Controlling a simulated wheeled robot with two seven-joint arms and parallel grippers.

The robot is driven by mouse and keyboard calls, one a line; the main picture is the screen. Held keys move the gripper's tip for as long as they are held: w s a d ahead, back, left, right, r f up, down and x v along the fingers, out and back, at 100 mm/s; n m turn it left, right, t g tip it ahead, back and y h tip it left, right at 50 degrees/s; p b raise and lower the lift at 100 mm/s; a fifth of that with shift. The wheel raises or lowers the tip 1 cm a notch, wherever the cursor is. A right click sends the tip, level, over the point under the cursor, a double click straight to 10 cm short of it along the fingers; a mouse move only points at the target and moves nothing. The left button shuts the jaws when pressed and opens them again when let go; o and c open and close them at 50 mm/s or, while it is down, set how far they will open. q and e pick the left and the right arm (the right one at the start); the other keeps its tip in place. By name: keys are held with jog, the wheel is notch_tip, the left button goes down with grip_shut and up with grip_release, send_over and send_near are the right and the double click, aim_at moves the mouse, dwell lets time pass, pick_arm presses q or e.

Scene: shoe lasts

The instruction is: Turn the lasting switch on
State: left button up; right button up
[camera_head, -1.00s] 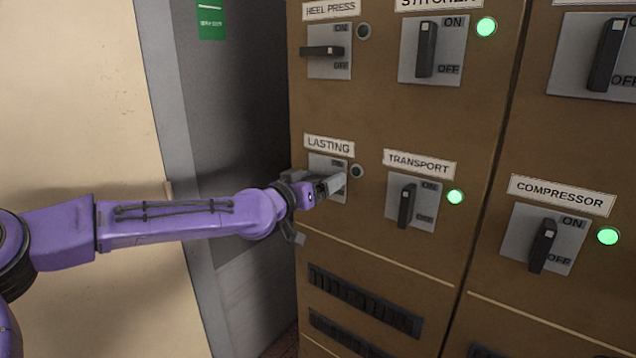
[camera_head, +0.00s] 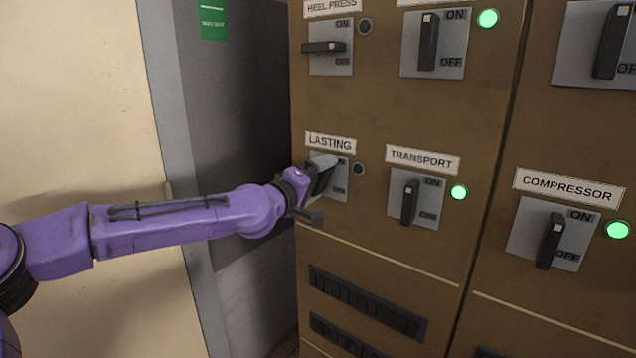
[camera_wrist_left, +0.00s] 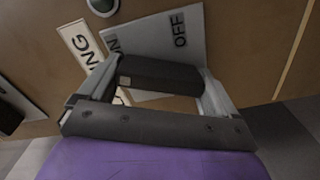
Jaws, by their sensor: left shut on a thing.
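The lasting switch is a grey plate (camera_head: 340,188) marked ON and OFF under the LASTING label (camera_head: 330,143) in the head view. Its round lamp (camera_head: 359,169) is dark. My left gripper (camera_head: 324,172) is at this plate, tilted, and hides most of the handle. In the left wrist view the black handle (camera_wrist_left: 160,76) with its pale tip mark lies between the two fingers of my left gripper, which is shut on it. My right gripper is not in view.
The transport switch (camera_head: 409,202) is close on the right, with a green lamp lit. The heel press switch (camera_head: 324,47) is above, its handle sideways and lamp dark. The compressor switch (camera_head: 550,240) is further right, lit. A dark gap is left of the cabinet.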

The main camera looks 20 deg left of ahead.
pick_arm(q)
jog(key=n+b, duration=0.1)
jog(key=n, duration=0.3)
jog(key=shift+f+n, duration=0.1)
jog(key=shift+n, duration=0.3)
dwell(0.4)
jog(key=o, duration=0.7)
jog(key=shift+o, duration=0.2)
jog(key=v, duration=1)
jog(key=shift+s, duration=0.2)
jog(key=shift+a, duration=0.2)
